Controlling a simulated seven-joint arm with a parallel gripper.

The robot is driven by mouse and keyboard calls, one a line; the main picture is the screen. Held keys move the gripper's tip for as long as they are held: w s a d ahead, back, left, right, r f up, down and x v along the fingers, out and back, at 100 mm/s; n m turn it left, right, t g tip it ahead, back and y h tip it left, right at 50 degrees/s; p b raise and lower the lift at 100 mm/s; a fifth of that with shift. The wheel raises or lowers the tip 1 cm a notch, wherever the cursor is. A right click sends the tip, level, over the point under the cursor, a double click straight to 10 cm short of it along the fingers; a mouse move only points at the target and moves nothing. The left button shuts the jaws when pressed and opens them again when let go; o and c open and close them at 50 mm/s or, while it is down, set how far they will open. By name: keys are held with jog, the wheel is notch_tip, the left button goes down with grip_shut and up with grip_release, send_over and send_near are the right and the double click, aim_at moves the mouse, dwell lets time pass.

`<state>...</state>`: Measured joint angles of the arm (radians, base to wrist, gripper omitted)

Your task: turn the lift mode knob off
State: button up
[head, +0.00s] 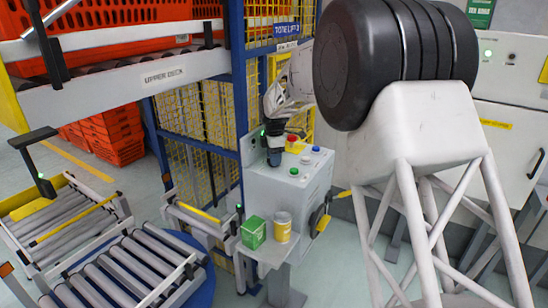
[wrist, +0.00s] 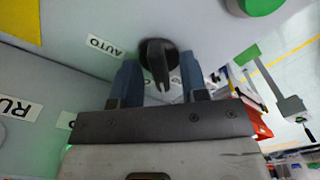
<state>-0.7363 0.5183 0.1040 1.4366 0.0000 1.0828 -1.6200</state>
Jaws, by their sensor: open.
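A black rotary knob (wrist: 157,58) sits on the grey panel in the wrist view, beside a label reading AUTO (wrist: 105,46). Its raised grip points roughly down toward my gripper. My gripper (wrist: 161,66) is open, with one blue-grey finger on each side of the knob's grip and visible gaps. Another label between the fingers is mostly hidden. In the head view, my gripper (head: 274,154) is at the left part of the top of the grey control box (head: 285,195). The knob is hidden there.
The box also carries a red button (head: 292,138), a green button (head: 294,171), a white button (head: 304,160) and a blue button (head: 316,148). A green carton (head: 253,232) and a yellow can (head: 282,227) stand on a shelf in front. Roller conveyors (head: 125,270) lie left.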

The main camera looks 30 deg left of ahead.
grip_shut()
jog(key=shift+m, duration=0.4)
jog(key=m, duration=0.4)
jog(key=shift+m, duration=2)
grip_release()
jog(key=shift+r, duration=0.1)
